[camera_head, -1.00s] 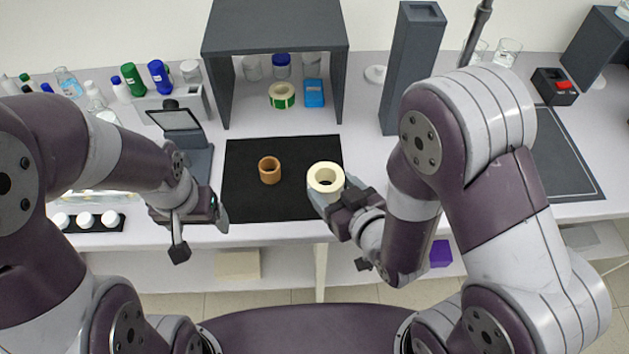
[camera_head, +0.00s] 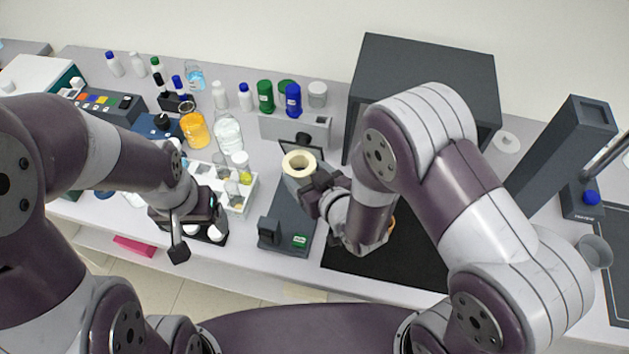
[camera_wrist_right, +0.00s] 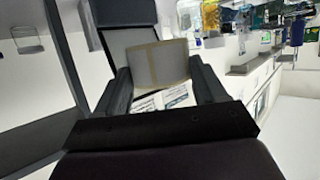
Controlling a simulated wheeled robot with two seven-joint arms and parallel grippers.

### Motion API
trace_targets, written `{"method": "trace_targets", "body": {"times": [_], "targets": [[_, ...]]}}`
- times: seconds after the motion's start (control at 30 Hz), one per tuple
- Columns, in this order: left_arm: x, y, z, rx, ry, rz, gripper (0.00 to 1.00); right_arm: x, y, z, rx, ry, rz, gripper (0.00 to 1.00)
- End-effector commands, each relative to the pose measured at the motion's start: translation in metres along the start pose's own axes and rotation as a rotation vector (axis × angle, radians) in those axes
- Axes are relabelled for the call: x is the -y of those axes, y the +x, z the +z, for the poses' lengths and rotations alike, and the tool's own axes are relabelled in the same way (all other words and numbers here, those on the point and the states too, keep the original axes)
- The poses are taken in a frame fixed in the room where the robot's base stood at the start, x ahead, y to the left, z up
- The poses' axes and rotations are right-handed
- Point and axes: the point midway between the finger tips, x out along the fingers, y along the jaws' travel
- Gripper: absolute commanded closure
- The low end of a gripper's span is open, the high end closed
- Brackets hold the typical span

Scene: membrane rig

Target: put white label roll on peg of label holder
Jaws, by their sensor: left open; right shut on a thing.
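The white label roll (camera_head: 299,163), a cream ring with a dark hole facing up, is held in my right gripper (camera_head: 310,185). In the right wrist view the roll (camera_wrist_right: 157,65) sits between the two fingers. The roll looks apart from the stub; the depth gap is hard to judge. My left gripper (camera_head: 192,232) is open and empty over the bench's front edge, at left.
A dark device (camera_head: 287,222) with a small green display stands below the roll. A white rack (camera_head: 238,205), flasks and bottles crowd the left. A dark shelf box (camera_head: 425,75) stands at right. A brown ring (camera_head: 391,228) on the black mat (camera_head: 390,272) is mostly hidden by my right arm.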

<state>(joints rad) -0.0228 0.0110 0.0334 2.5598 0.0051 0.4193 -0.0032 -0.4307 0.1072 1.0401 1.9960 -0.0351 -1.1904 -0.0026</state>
Motion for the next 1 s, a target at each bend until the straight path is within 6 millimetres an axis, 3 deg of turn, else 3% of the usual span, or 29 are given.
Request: {"method": "trace_targets", "body": {"times": [0.37,1.0], "targets": [[0.000,0.009,0.001,0.000,0.000,0.000,0.20,-0.001,0.008,0.008,0.007,0.005,0.005,0.55],[0.000,0.061,0.007,0.000,0.000,0.000,0.20,-0.001,0.031,0.064,0.007,0.004,0.005,0.55]]}}
